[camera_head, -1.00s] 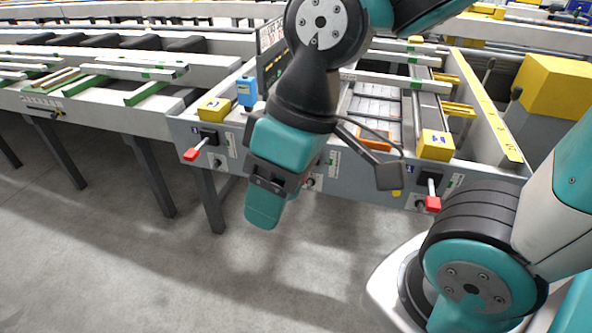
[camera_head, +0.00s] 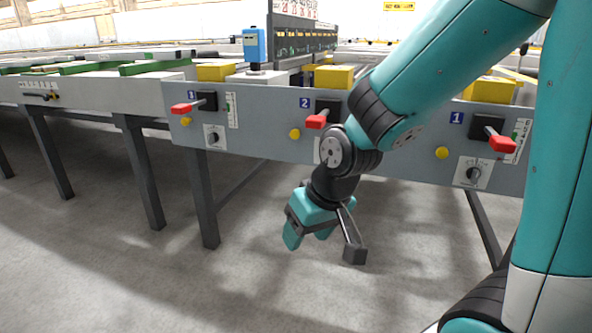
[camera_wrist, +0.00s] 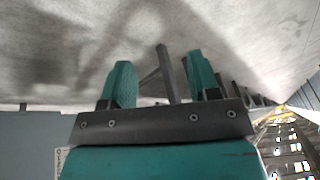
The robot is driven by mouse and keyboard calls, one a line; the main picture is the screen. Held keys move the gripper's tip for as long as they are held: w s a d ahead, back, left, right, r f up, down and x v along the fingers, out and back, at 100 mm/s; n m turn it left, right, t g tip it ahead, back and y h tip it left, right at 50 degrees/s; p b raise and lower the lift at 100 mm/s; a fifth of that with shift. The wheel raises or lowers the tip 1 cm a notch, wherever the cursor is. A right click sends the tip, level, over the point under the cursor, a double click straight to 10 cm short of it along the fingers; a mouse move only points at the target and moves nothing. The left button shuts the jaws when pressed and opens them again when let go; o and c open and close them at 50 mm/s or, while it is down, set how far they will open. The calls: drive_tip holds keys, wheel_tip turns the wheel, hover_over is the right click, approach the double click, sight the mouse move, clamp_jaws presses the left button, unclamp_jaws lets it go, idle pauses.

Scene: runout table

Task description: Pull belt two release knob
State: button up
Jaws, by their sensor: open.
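The grey front panel (camera_head: 262,124) carries a blue sign 2 (camera_head: 304,102) in its middle. Below that sign is a round yellow knob (camera_head: 295,134), left of my forearm and apart from my gripper. A red-handled lever (camera_head: 317,121) sticks out to the knob's upper right. My gripper (camera_head: 308,236) hangs below the panel, pointing down towards the floor, open and empty. In the wrist view its two teal fingers (camera_wrist: 160,78) are apart, with a dark table leg behind them. My arm hides part of the panel right of sign 2.
Similar yellow knobs sit under sign 3 (camera_head: 186,122) and by sign 1 (camera_head: 441,153), with red levers at left (camera_head: 181,109) and right (camera_head: 501,143). Yellow boxes (camera_head: 333,77) and a blue device (camera_head: 254,46) stand on top. Dark legs (camera_head: 200,195) stand below; the floor in front is clear.

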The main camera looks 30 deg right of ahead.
wheel_tip(320, 180, down, 5)
drive_tip(key=w+m+t+b, duration=0.1)
drive_tip(key=w+b, duration=0.1)
drive_tip(key=w, duration=0.1)
drive_tip(key=m+t+h, duration=0.4)
drive_tip(key=m+t, duration=0.9)
drive_tip(key=m, duration=0.5)
approach(296, 135)
drive_tip(key=w+p, duration=0.1)
drive_tip(key=w, duration=0.2)
drive_tip(key=w+p, duration=0.2)
drive_tip(key=w, duration=0.1)
drive_tip(key=w+d+p, duration=0.1)
drive_tip(key=w, duration=0.3)
drive_tip(key=shift+d+f, duration=0.1)
drive_tip(key=shift+f, duration=0.05)
